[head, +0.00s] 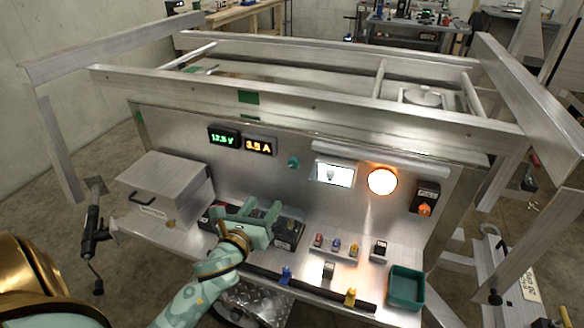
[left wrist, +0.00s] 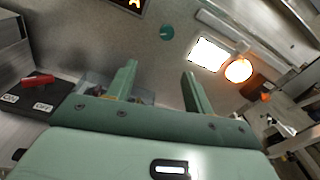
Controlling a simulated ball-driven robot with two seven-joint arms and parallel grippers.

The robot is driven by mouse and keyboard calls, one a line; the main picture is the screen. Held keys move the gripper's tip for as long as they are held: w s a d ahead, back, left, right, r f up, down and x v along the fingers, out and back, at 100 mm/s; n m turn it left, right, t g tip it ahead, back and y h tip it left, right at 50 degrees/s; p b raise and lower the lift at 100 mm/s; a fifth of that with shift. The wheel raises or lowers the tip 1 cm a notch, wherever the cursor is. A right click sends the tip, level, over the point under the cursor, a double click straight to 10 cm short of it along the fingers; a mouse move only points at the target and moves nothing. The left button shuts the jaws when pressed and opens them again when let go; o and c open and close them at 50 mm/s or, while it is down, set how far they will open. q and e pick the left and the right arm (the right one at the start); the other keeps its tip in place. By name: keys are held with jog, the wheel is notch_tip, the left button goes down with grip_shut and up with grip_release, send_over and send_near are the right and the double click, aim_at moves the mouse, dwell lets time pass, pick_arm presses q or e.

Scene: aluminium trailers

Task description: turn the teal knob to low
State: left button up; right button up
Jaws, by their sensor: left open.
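The teal knob (head: 293,162) sits on the upright metal panel, right of the amber display and left of a lit white screen. It also shows in the left wrist view (left wrist: 167,32), beyond the fingertips and above the gap between them. Its pointer and any level marks are too small to read. My left gripper (head: 262,208) is open and empty, in front of the panel, below and left of the knob and apart from it. Its two fingers (left wrist: 158,70) point toward the panel in the left wrist view. My right gripper is not in view.
Green and amber displays (head: 223,137) are at the panel's upper left. A lit orange lamp (head: 382,180) and an orange switch (head: 425,203) are at right. A metal box (head: 163,185), small colored switches (head: 336,243) and a teal bin (head: 405,287) stand on the shelf.

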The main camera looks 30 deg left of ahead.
aim_at(293, 165)
pick_arm(q)
jog(key=w+a+b, duration=0.1)
jog(key=w, duration=0.4)
jog(key=w+m, duration=0.1)
jog(key=w, duration=0.5)
jog(key=w+a+m+b, duration=0.1)
jog(key=w, duration=0.5)
jog(key=shift+a+r+t+h+b, duration=0.3)
jog(key=shift+t+h, duration=0.1)
jog(key=c, duration=1)
